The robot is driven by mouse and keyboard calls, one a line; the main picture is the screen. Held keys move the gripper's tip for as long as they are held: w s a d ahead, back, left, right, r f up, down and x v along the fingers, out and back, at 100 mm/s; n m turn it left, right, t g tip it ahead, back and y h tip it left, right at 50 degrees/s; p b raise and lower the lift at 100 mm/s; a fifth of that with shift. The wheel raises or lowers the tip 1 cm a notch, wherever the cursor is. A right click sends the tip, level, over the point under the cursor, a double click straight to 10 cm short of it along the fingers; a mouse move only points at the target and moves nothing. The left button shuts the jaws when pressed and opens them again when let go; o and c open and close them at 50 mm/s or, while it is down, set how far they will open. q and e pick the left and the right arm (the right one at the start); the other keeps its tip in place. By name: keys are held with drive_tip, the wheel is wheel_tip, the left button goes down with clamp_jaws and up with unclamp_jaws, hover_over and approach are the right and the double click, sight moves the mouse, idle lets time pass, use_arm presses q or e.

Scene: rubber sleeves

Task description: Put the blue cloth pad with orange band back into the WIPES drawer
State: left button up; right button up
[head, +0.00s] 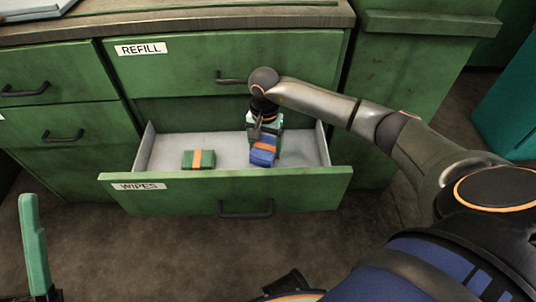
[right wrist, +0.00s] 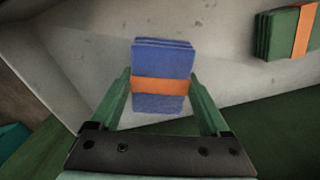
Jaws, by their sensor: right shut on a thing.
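The blue cloth pad with orange band (head: 262,154) is inside the open WIPES drawer (head: 300,190), toward its right side. My right gripper (head: 264,138) reaches down into the drawer and is shut on this pad. In the right wrist view the blue pad (right wrist: 165,58) lies between the two green fingers, its orange band crossing it. I cannot tell whether its underside touches the drawer floor. A green finger of my left gripper (head: 35,245) shows at the lower left, outside the drawer; its other finger is not visible.
A green pad with an orange band (head: 198,160) lies in the drawer, left of the blue pad; it also shows in the right wrist view (right wrist: 285,34). The drawer floor between them is clear. The REFILL drawer (head: 180,75) above is shut. A worktop (head: 200,20) runs above it.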

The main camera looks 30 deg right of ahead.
sight(268, 155)
drive_tip(key=shift+s+d+f, duration=0.1)
drive_tip(key=shift+d+f, duration=0.2)
drive_tip(key=shift+f, duration=0.05)
drive_tip(key=shift+d+f+b, duration=0.1)
drive_tip(key=shift+f+b, duration=0.75)
drive_tip(key=shift+f, duration=0.7)
drive_tip(key=shift+f, duration=0.2)
drive_tip(key=o, duration=1.2)
drive_tip(key=shift+c, duration=0.2)
wheel_tip(268, 155, up, 11)
drive_tip(key=p, duration=0.4)
drive_tip(key=shift+r, duration=0.7)
